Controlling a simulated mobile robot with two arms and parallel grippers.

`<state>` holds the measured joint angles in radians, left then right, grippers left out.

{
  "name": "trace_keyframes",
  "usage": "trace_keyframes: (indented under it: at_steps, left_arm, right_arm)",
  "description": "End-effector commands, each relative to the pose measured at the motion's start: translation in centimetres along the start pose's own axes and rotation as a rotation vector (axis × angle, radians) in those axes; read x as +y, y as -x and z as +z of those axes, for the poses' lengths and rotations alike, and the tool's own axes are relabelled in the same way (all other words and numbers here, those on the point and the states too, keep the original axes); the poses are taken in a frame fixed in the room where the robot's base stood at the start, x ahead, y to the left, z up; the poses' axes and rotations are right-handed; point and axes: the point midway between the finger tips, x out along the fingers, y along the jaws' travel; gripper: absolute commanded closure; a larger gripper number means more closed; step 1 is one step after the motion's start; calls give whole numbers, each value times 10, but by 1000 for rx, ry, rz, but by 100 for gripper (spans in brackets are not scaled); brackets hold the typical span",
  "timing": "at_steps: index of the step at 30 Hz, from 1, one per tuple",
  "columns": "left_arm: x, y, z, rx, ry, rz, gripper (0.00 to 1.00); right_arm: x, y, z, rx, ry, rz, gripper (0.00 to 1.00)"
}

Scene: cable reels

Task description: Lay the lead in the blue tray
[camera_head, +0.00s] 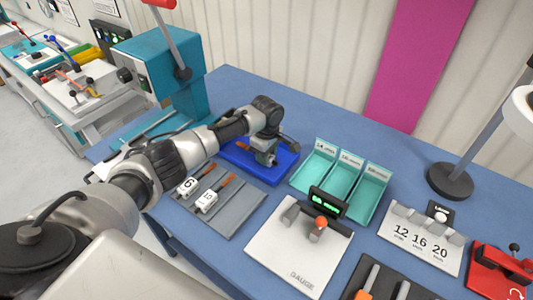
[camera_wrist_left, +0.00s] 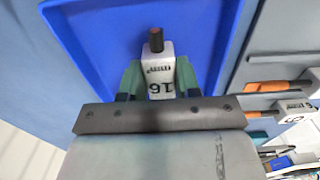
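The blue tray (camera_head: 262,172) lies on the bench in the head view, and its floor and raised rim (camera_wrist_left: 226,50) fill the upper wrist view. My left gripper (camera_head: 262,154) is over the tray. In the left wrist view my left gripper (camera_wrist_left: 159,80) has its two green fingers closed against both sides of a white tag marked 16 on the lead (camera_wrist_left: 160,72). The lead's dark tip with a copper end points away over the tray floor. Whether the lead touches the floor is not clear. My right gripper is not in view.
A grey rack (camera_head: 228,212) beside the tray holds leads tagged 6 (camera_head: 188,186) and 10 (camera_head: 207,199). Teal labelled bins (camera_head: 343,178), a white gauge board (camera_head: 290,255) and a teal machine (camera_head: 165,65) stand around on the blue bench.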

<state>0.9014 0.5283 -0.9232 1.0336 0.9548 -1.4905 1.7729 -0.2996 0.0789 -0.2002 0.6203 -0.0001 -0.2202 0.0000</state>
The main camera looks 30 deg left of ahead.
Motion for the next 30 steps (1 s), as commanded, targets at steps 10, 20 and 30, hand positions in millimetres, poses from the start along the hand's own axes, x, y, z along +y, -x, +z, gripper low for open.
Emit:
trace_keyframes:
  at_steps: [10, 20, 30]
  left_arm:
    - [0, 0, 0, 0, 0, 0, 39]
    - [1, 24, 0, 0, -1, 3, 39]
    - [1, 88, 0, 0, -1, 3, 39]
  right_arm:
    - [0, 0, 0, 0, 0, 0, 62]
    - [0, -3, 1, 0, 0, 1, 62]
    - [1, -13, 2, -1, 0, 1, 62]
